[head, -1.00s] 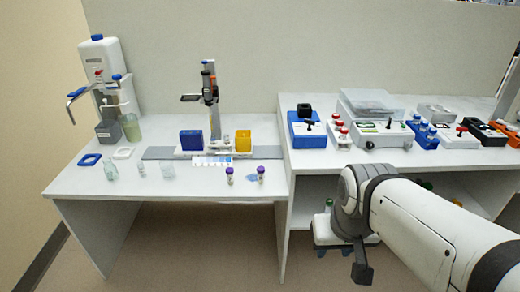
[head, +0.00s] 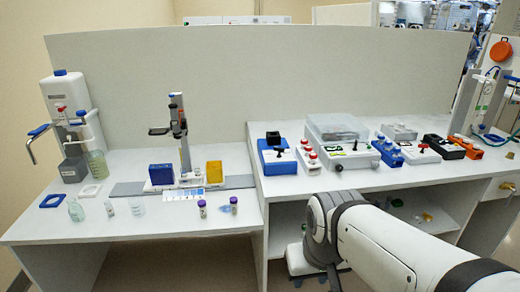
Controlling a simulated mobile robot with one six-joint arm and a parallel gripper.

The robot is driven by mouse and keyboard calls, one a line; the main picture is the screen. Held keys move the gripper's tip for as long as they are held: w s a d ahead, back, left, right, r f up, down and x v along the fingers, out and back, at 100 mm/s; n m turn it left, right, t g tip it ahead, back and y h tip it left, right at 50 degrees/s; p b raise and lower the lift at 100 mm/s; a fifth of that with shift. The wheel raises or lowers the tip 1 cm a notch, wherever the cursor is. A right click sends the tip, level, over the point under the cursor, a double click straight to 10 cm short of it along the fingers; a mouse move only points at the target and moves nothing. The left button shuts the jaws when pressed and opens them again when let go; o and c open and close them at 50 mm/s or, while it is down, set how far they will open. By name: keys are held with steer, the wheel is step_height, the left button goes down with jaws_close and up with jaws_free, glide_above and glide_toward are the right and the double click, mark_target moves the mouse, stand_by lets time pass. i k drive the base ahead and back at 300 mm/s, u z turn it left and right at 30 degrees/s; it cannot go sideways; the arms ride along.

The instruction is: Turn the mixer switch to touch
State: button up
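A blue box with a black cup on top, which looks like the mixer (head: 268,162), stands at the left end of the raised right bench. A small dark knob (head: 281,153), possibly its switch, shows on its top face; its setting is too small to read. My gripper (head: 334,280) hangs down in front of the right bench, below and to the right of the mixer and well apart from it. Its fingers are at the bottom of the picture, and I cannot tell whether they are open.
A grey device with a clear lid (head: 337,127), red-topped vials (head: 308,156) and several small boxes stand right of the mixer. The lower left bench (head: 150,222) holds a stand (head: 181,132), bottles and a dispenser (head: 68,115). The mixer's front bench strip is clear.

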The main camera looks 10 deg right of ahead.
mark_target(280, 150)
steer(key=z, duration=0.35)
steer(key=i, duration=1.2)
steer(key=u, duration=0.35)
